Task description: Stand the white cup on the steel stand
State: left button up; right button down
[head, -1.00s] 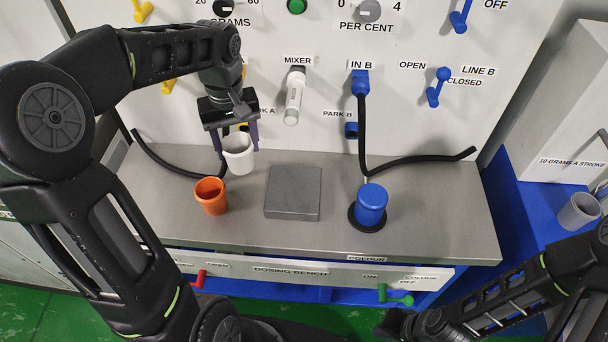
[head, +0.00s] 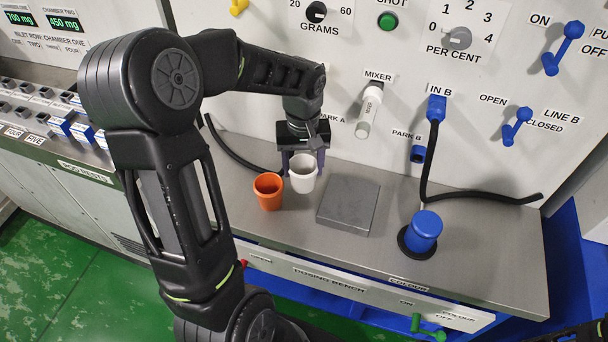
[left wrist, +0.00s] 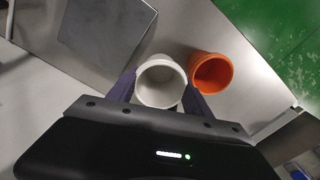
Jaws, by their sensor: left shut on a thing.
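The white cup (head: 302,177) is upright between the fingers of my left gripper (head: 304,162), which is shut on it. In the left wrist view the white cup (left wrist: 160,83) shows its open mouth between the two purple fingers. The head view does not clearly show whether its base touches the bench. The steel stand (head: 348,204), a low grey square block, lies just right of the cup with a bare top. It also shows in the left wrist view (left wrist: 105,30).
An orange cup (head: 268,190) stands close to the left of the white cup. A blue cylinder (head: 424,230) on a black base stands right of the stand. A black hose (head: 425,160) hangs from IN B. The mixer nozzle (head: 369,110) juts from the panel above the stand.

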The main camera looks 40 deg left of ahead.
pick_arm(q)
jog(key=shift+f, duration=0.1)
jog(key=shift+f, duration=1.8)
jog(key=shift+f, duration=0.15)
jog(key=o, duration=1.1)
notch_tip(320, 180, up, 12)
jog(key=shift+r, duration=0.2)
jog(key=shift+c, duration=0.2)
